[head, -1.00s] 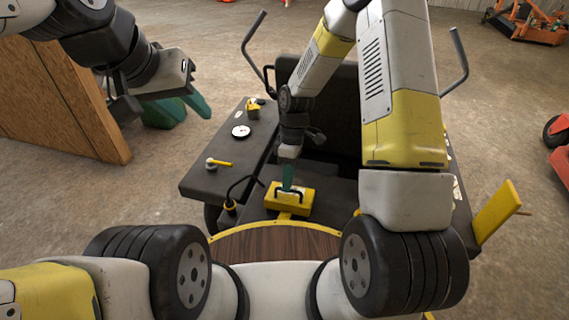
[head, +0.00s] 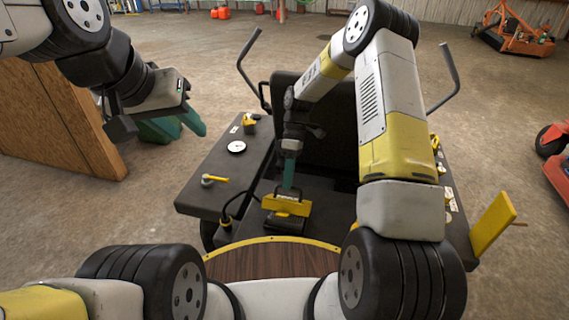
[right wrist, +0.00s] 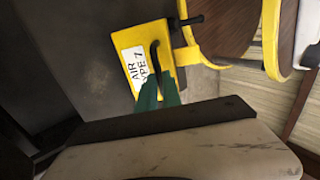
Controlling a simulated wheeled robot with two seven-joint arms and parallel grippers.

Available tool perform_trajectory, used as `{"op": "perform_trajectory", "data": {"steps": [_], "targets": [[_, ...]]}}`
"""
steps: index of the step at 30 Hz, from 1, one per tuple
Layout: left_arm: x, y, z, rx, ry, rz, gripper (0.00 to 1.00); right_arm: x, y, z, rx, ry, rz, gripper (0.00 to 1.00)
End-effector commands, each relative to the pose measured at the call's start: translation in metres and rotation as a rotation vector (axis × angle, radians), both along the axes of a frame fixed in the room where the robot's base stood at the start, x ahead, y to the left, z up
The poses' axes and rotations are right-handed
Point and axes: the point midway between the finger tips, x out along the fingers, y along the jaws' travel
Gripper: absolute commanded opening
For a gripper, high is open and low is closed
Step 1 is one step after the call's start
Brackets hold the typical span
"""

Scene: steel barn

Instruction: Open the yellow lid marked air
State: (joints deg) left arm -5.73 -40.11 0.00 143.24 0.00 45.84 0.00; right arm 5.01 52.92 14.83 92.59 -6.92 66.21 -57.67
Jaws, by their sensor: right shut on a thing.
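The yellow lid (head: 272,203) sits on a low dark box at the front of the dark worktop. It is tipped up, with its dark base (head: 284,224) showing beneath it. In the right wrist view the lid (right wrist: 133,85) carries a white label reading AIR and a dark handle (right wrist: 154,55). My right gripper (head: 289,189) reaches down from above and is shut on the handle; the green fingertips (right wrist: 164,84) meet it in the wrist view. My left gripper (head: 160,122) hangs empty at the left, apart from the worktop, its fingers spread.
The worktop holds a white dial (head: 236,147), a yellow-handled lever (head: 214,180) and a black cable at left. A yellow panel (head: 493,224) stands out at right. A wooden board (head: 62,120) stands at left. Red machines are farther off on open floor.

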Motion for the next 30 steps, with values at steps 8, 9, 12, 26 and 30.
{"op": "perform_trajectory", "data": {"steps": [8,9,12,26,30], "targets": [[0.000,0.000,0.000,0.000,0.000,0.000,0.36,0.000,-0.002,-0.004,-0.004,-0.001,0.000,0.00],[0.000,0.000,0.000,0.000,0.000,0.000,0.36,0.000,-0.003,-0.004,-0.004,0.000,0.000,0.12],[0.000,0.000,0.000,0.000,0.000,0.000,0.36,-0.001,-0.002,-0.004,-0.003,0.001,0.000,0.31],[0.000,0.000,0.000,0.000,0.000,0.000,0.36,0.000,-0.001,0.010,-0.002,0.001,0.000,0.32],[0.000,0.000,0.000,0.000,0.000,0.000,0.36,0.000,-0.001,0.036,-0.002,-0.001,0.000,0.32]]}}
